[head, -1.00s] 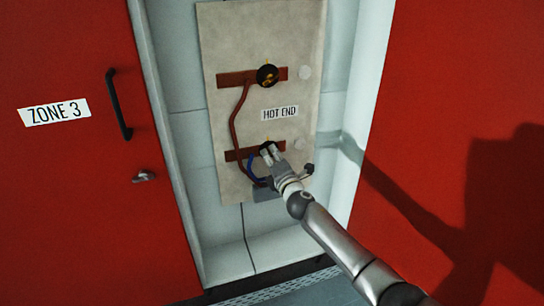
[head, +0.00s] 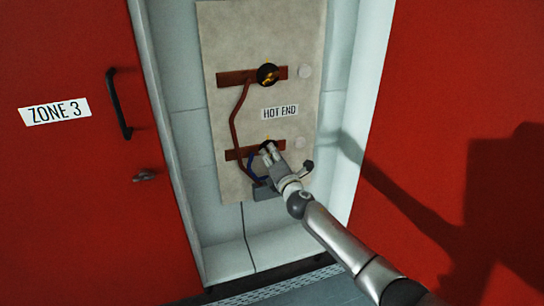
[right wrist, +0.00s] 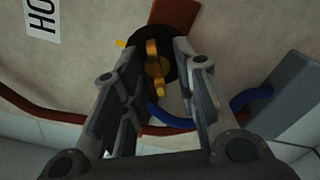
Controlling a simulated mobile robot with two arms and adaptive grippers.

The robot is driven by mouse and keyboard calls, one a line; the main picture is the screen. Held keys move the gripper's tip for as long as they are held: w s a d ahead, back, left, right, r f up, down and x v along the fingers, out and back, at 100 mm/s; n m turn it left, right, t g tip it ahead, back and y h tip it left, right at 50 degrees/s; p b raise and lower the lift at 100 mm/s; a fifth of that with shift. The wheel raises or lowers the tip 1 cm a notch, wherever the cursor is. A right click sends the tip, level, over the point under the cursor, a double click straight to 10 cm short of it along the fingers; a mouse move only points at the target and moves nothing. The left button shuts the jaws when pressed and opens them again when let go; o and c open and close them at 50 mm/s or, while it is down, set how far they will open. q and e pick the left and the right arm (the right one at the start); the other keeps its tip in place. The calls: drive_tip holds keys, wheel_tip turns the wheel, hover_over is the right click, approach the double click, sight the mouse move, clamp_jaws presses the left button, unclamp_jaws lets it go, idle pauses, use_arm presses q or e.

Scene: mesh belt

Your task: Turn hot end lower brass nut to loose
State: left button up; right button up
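The lower brass nut (right wrist: 154,62) shows in the right wrist view as a yellow winged piece on a dark round base on the pale panel. My right gripper (right wrist: 160,50) has its two fingers spread on either side of the nut, with visible gaps. In the head view, my right gripper (head: 267,150) reaches the lower terminal and mostly covers its nut. The upper brass nut (head: 268,75) sits on a dark disc above the HOT END label (head: 280,112). My left gripper is not in view.
A blue cable (right wrist: 252,97) and a red-brown cable (right wrist: 40,113) run close to the right gripper's fingers. A grey box (right wrist: 292,100) is at the panel's lower edge. Red doors (head: 80,190) flank the recess.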

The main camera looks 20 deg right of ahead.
drive_tip(key=shift+s, duration=0.15)
drive_tip(key=s, duration=1.1)
drive_tip(key=shift+s+d, duration=0.25)
drive_tip(key=shift+s, duration=0.1)
